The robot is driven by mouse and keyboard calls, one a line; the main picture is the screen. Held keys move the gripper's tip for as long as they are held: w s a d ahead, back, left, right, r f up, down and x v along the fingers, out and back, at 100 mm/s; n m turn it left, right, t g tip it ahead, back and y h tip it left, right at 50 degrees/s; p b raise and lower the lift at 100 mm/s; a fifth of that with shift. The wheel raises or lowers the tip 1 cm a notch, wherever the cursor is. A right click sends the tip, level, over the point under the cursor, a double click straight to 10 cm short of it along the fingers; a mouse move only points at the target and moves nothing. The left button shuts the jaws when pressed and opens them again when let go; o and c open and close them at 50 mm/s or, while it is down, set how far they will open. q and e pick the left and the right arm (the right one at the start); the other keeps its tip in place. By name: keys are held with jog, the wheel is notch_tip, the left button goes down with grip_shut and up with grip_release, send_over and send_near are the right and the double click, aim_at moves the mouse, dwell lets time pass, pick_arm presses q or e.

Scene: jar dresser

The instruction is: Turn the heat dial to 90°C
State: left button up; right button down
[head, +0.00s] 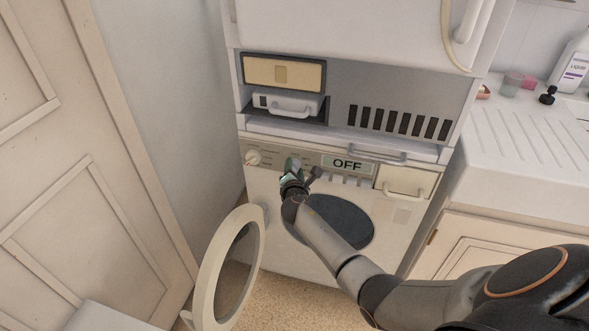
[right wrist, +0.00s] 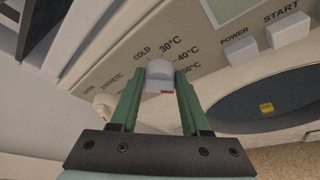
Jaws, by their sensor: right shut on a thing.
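The washing machine's front panel (head: 277,157) shows below the drawers in the head view. In the right wrist view, the light grey heat dial (right wrist: 159,70) sits between the two green fingers of my right gripper (right wrist: 160,80). The fingers are shut on it from both sides. Labels COLD, 30°C, 40°C and a partly covered one run around the dial; no 90°C mark is visible. A small red mark shows at the dial's lower edge. In the head view, my right gripper (head: 292,167) covers most of the dial. My left gripper is not in view.
Another round dial (head: 253,157) is left of my gripper. The display (head: 347,163) reads OFF. The POWER button (right wrist: 240,50) and START button (right wrist: 288,30) are to the right. The round washer door (head: 209,275) hangs open at lower left.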

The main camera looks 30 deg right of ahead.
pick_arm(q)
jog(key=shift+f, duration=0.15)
pick_arm(e)
jog(key=shift+f, duration=0.1)
